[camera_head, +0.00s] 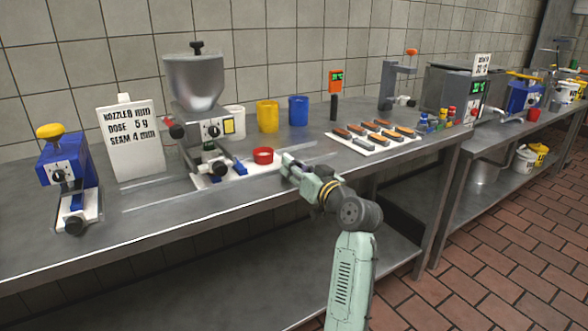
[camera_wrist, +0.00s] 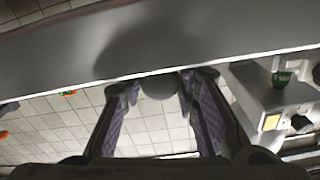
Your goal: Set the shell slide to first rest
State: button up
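The hopper machine (camera_head: 207,125) stands at the back of the steel table, with blue parts and black knobs at its foot. Pale rails (camera_head: 160,193) run along the table on both sides of its base. I cannot tell which part is the shell slide. My gripper (camera_head: 287,163) is low over the table, just right of the red ring. In the wrist view its purple-padded fingers (camera_wrist: 160,88) are apart, with no object clearly held. A grey rounded shape between the tips is unclear.
A blue device with a yellow knob (camera_head: 65,170) and a white sign (camera_head: 131,140) stand left. Yellow (camera_head: 267,116) and blue (camera_head: 298,110) cups stand behind my gripper. A tray of sticks (camera_head: 362,147) lies right.

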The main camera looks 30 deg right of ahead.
jog(key=shift+o, duration=0.5)
jog(key=s, duration=1.2)
jog(key=shift+d, duration=0.2)
